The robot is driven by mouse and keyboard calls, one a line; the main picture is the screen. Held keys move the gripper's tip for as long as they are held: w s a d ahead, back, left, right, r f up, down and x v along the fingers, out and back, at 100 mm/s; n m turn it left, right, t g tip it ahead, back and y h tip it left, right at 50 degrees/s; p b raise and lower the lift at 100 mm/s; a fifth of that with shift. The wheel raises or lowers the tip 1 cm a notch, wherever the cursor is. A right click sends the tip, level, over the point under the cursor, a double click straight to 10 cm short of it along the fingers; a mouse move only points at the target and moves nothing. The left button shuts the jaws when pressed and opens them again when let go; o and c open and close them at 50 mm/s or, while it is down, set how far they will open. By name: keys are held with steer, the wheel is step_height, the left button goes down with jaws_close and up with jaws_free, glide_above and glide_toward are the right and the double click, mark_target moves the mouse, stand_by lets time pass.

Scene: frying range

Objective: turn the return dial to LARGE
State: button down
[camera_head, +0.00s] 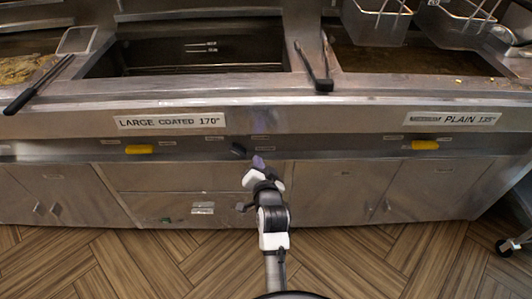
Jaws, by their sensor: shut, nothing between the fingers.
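A small dark knob (238,150), which looks like the return dial, sits on the fryer's front panel between the two fryer labels. Its pointer direction and the small markings around it are too small to read. My gripper (258,162) is just right of and slightly below the knob, close to the panel. It is shut with nothing in it. I cannot tell whether it touches the panel or the knob. A label reading LARGE COATED 170° (170,121) is on the left of the fryer front.
A label reading PLAIN (452,118) is on the right. Yellow handles (138,149) and (425,145) stick out of the panel. A black-handled tool (318,75) lies over the counter edge. Wire baskets (380,18) hang at the back right. The floor in front is clear.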

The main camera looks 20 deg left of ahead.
mark_target(238, 149)
steer(key=x, duration=0.3)
steer(key=p+x, duration=0.1)
steer(key=x, duration=0.6)
steer(key=shift+w+d+f+p, duration=0.2)
steer(key=shift+d+f+p, duration=0.05)
steer(key=shift+f+p, duration=0.1)
steer(key=shift+s+a+f+p, duration=0.2)
steer(key=shift+a+f, duration=0.15)
steer(key=shift+f, duration=0.2)
steer(key=shift+s+a+f+p, duration=0.15)
steer(key=shift+s+a+f, duration=0.1)
steer(key=shift+a+f, duration=0.25)
steer(key=shift+s+a+f, duration=0.1)
steer(key=shift+a+f, duration=0.15)
steer(key=shift+f, duration=0.35)
